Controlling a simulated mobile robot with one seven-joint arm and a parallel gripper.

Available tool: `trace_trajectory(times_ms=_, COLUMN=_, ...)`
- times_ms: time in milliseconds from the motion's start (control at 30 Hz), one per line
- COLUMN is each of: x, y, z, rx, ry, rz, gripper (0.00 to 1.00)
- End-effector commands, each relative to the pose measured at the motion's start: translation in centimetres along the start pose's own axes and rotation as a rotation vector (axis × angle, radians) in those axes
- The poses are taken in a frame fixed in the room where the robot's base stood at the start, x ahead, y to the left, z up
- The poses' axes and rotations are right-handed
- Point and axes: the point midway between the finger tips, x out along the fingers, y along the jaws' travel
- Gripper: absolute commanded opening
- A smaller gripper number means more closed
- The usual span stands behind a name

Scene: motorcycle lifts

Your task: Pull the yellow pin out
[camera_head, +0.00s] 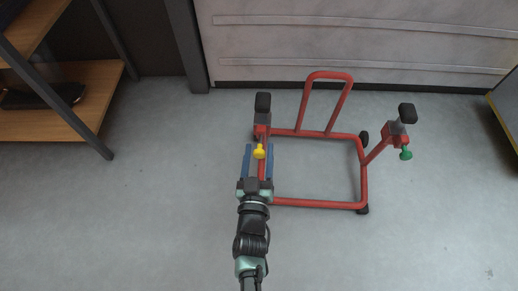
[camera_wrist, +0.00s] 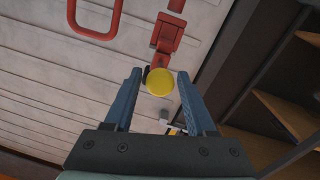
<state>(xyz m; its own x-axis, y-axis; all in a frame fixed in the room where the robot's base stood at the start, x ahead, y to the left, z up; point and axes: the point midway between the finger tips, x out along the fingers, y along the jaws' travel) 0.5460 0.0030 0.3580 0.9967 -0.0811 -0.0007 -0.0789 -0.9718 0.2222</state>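The yellow pin (camera_head: 260,151) sticks out of the left upright of the red motorcycle lift (camera_head: 320,205), just below that upright's black pad (camera_head: 263,101). In the wrist view the pin's round yellow head (camera_wrist: 160,82) faces me, between and slightly beyond the finger tips. My gripper (camera_head: 260,147) is open, its two blue fingers apart with a gap on each side of the pin head. It also shows in the wrist view (camera_wrist: 159,73). I cannot see either finger touching the pin. The pin's shaft is hidden behind its head.
A green pin (camera_head: 406,155) sits on the right upright under another black pad (camera_head: 407,113). A wooden shelf (camera_head: 60,125) stands at the left and a pale panelled wall (camera_head: 350,45) behind the lift. Grey floor is clear on both sides.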

Motion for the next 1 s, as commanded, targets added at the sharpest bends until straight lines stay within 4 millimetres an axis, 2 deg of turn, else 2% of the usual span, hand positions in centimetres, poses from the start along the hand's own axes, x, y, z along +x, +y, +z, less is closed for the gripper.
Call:
trace_trajectory(times_ms=333, x=0.0, y=0.0, z=-0.1, rx=0.0, ry=0.0, rz=0.0, gripper=0.69)
trace_trajectory(times_ms=467, x=-0.9, y=0.0, z=-0.2, rx=-0.001, ry=-0.002, rz=-0.001, gripper=0.69)
trace_trajectory(times_ms=567, x=-2.5, y=0.1, z=-0.3, rx=0.0, ry=-0.004, rz=-0.002, gripper=0.69)
trace_trajectory(times_ms=800, x=-7.9, y=0.1, z=-0.4, rx=-0.001, ry=-0.004, rz=-0.002, gripper=0.69)
trace_trajectory(times_ms=1000, x=-11.4, y=0.0, z=-0.2, rx=0.0, ry=-0.002, rz=-0.002, gripper=0.69)
